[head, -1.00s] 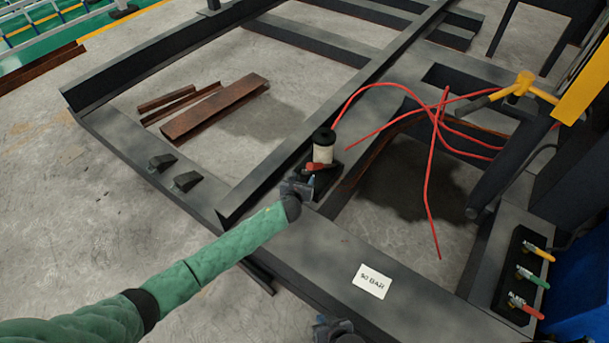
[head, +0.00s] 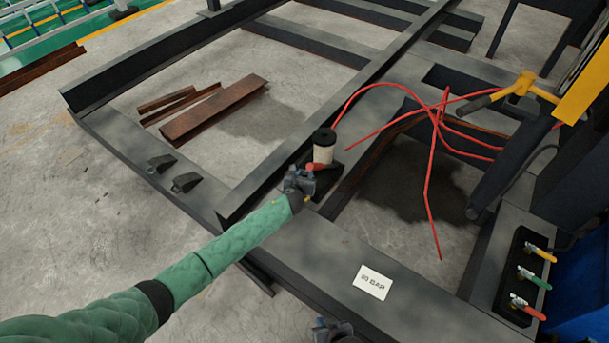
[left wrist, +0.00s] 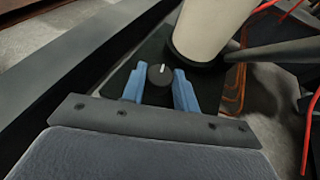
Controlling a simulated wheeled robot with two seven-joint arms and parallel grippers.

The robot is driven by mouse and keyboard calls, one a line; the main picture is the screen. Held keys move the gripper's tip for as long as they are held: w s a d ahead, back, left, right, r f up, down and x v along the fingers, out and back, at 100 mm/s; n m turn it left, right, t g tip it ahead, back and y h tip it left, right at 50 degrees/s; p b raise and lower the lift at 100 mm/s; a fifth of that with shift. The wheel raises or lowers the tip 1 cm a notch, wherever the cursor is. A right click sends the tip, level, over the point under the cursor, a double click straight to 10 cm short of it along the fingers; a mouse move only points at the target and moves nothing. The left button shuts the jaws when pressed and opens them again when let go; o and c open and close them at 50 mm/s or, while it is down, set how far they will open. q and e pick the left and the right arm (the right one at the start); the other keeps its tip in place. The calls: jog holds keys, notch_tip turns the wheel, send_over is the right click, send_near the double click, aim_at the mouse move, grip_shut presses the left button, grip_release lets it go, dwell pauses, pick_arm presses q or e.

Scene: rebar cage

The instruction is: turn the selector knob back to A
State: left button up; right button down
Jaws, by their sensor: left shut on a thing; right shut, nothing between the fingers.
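The selector knob (left wrist: 160,74) is small, round and black with a white pointer line. In the left wrist view it sits between the blue fingers of my left gripper (left wrist: 159,88), with its line pointing nearly straight up in the picture. My left gripper (head: 306,178) is shut on the knob, at the dark base beside the cream cylinder (head: 323,150) with a black top. No letter marks are readable around the knob. The gripper hides the knob in the head view. My right gripper (head: 332,328) is shut and empty at the bottom edge, partly cut off.
Red hoses (head: 430,170) run over the dark frame right of the cylinder. A white card (head: 372,283) lies on the front beam. Yellow, green and red valve handles (head: 530,280) are at the right. Rusty steel pieces (head: 215,108) lie on the floor at the left.

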pick_arm(q)
jog(key=shift+d+n+y+p, duration=0.25)
jog(key=shift+n+y+p, duration=0.1)
jog(key=shift+n+y, duration=1.95)
jog(key=shift+y, duration=0.4)
jog(key=o, duration=1)
jog(key=shift+c, duration=0.2)
jog(key=shift+s+p, duration=0.1)
jog(key=shift+p, duration=0.2)
